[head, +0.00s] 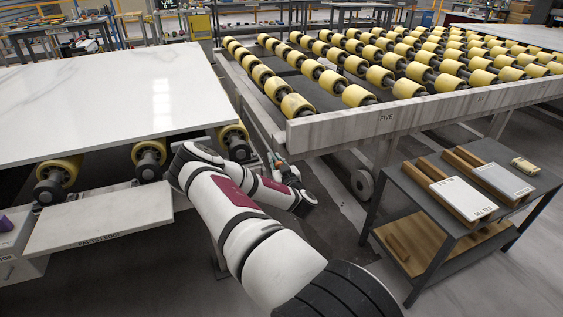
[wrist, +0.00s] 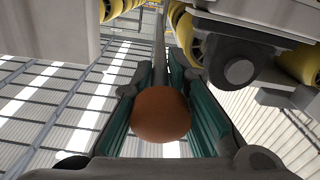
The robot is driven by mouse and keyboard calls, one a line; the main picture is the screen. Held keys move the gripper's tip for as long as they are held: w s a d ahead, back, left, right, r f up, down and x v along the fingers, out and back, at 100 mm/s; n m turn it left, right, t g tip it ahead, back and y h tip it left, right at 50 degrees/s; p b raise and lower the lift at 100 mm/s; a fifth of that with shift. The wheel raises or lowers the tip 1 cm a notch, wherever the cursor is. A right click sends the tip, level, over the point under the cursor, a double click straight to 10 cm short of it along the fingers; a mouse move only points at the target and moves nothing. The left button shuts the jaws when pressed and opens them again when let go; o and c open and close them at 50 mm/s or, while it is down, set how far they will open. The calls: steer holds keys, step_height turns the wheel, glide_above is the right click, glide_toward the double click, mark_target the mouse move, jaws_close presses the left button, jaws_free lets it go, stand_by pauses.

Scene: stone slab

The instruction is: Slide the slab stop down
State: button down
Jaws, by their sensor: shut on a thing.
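A round orange-brown knob (wrist: 161,114) fills the space between the two green-padded fingers of my gripper (wrist: 165,82) in the wrist view. My gripper is shut on it. A dark rod (wrist: 160,45) rises behind the knob; it appears to be part of the slab stop, but the join is hidden. In the head view my gripper (head: 276,168) is low in the gap between the slab bench and the roller table, partly behind my arm. The knob cannot be made out there. The white marble slab (head: 110,95) lies on yellow rollers at the left.
The roller table (head: 390,120) with many yellow rollers stands right of my arm. A parts ledge (head: 100,222) juts out below the slab. A grey cart (head: 455,200) with wooden blocks and a small yellowish item is at right. Dark floor shows between.

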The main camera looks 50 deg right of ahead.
step_height(320, 180, down, 2)
steer(key=shift+f, duration=0.25)
steer(key=shift+f+b, duration=0.3)
steer(key=shift+f, duration=0.25)
steer(key=shift+a, duration=0.1)
steer(key=c, duration=1.6)
jaws_free()
steer(key=shift+f, duration=0.15)
steer(key=shift+s, duration=0.1)
